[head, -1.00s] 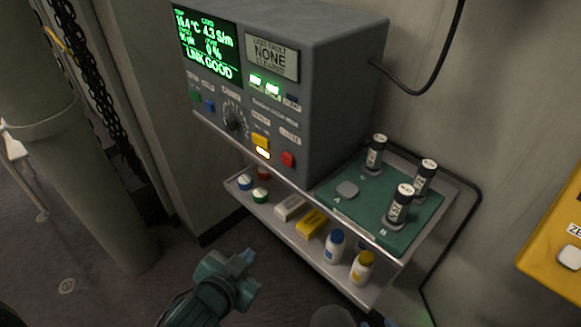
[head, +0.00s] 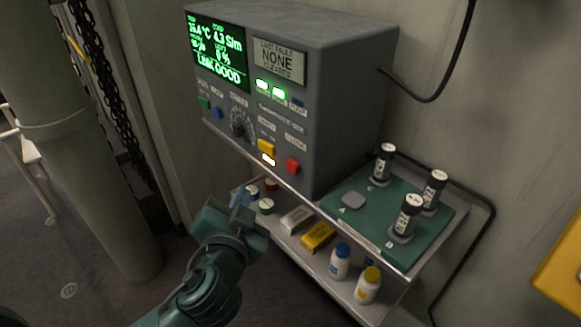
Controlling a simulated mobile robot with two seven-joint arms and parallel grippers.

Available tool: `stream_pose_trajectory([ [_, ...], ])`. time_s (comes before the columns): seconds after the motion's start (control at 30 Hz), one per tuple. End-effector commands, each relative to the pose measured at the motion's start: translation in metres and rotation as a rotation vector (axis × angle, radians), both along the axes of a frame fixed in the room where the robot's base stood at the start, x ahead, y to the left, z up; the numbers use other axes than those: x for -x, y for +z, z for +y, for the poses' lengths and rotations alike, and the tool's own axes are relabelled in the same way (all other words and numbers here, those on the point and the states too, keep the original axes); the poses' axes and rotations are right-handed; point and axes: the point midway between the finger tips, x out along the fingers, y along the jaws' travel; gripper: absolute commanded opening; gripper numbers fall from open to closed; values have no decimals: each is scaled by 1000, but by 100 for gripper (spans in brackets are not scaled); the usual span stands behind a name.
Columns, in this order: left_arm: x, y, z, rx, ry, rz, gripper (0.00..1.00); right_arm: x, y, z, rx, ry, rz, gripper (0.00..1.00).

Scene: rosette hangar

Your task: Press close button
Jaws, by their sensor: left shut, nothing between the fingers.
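The red button (head: 292,166) sits at the lower right of the grey control box's (head: 345,95) front, under a label that appears to read "CLOSE". A yellow button (head: 267,147) is to its left, with a lit white strip below it. My left gripper (head: 240,198) is shut and empty. It is below and left of the red button in the picture, apart from the panel, and it covers part of the lower shelf's left end. My right gripper does not show.
The lower shelf holds boxes (head: 318,237) and bottles (head: 340,262). A thick column (head: 75,170) stands at left. A yellow box (head: 562,265) is at right.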

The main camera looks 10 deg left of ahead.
Motion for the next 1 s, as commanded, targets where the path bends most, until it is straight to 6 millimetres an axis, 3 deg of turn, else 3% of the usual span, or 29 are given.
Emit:
stream_pose_trajectory([
  [0.6,-59,0,-46,1,-1,0,0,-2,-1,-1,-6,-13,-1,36],
  [1.0,-65,0,-51,-1,-1,1,0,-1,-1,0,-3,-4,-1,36],
])
